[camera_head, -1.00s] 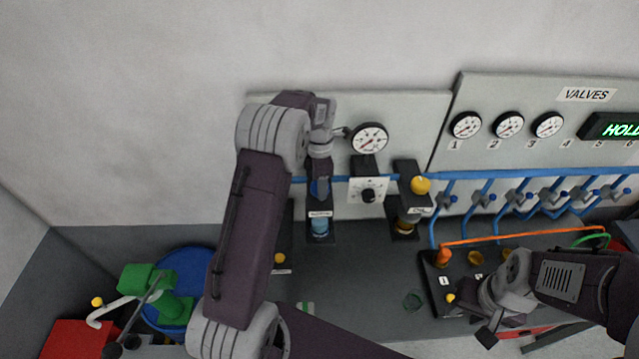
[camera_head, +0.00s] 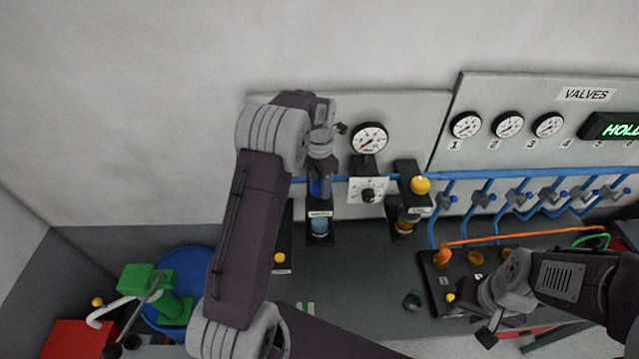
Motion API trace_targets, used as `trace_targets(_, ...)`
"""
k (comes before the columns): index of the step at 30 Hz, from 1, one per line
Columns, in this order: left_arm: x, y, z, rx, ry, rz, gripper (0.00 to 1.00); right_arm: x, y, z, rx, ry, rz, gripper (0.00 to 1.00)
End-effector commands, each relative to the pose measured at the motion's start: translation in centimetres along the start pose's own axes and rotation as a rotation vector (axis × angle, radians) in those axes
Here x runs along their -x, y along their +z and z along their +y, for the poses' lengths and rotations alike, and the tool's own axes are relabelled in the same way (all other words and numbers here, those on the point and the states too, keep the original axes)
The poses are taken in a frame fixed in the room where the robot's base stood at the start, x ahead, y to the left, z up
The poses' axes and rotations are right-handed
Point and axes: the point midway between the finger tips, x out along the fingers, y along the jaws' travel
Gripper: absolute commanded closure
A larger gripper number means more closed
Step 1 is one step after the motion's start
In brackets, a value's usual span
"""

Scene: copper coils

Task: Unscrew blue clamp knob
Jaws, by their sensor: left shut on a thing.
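The blue clamp knob (camera_head: 316,187) shows as a small blue patch just under my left gripper, above a black clamp block with a white label. A light-blue coil or jar (camera_head: 319,226) sits in that clamp. My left gripper (camera_head: 318,180) points down over the knob and is shut on it; its fingertips are mostly hidden by the wrist. My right gripper (camera_head: 489,336) hangs at the lower right, away from the clamps, and I cannot tell whether it is open.
A second clamp with a yellow knob (camera_head: 420,185) stands to the right, near a pressure gauge (camera_head: 369,138). Blue pipes with valves (camera_head: 517,196) run along the wall. A green item (camera_head: 147,279) is at lower left.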

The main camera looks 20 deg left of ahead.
Motion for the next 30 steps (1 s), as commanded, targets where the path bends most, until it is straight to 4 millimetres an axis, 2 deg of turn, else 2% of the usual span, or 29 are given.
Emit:
trace_targets(3, 0.2, 0.1, 0.1, 0.003, 0.005, -0.006, 0.88, 0.0, 0.0, 0.0, 0.0, 0.0, 0.0, 0.64)
trace_targets(4, 0.2, 0.1, 0.2, 0.003, 0.005, -0.006, 0.42, 0.0, 0.0, 0.0, 0.0, 0.0, 0.0, 0.64)
trace_targets(6, 0.2, 0.1, 0.1, 0.002, 0.005, -0.006, 0.26, 0.0, 0.0, 0.0, 0.0, 0.0, 0.0, 0.64)
trace_targets(17, 0.5, 0.1, 0.1, 0.001, 0.003, -0.004, 0.26, -0.5, 0.1, 0.0, 0.0, 0.0, 0.0, 0.64)
trace_targets(23, 4.5, 0.1, 0.1, 0.001, 0.007, -0.008, 0.26, -2.5, 0.3, 0.1, 0.0, 0.0, 0.0, 0.64)
trace_targets(27, 7.4, 0.1, 0.1, 0.001, 0.005, -0.006, 0.26, -2.9, 0.3, 0.1, 0.0, 0.0, 0.0, 0.64)
trace_targets(30, 8.6, 0.1, 0.1, 0.001, 0.004, -0.005, 0.26, -3.0, 0.3, 0.1, 0.0, 0.0, 0.0, 0.64)
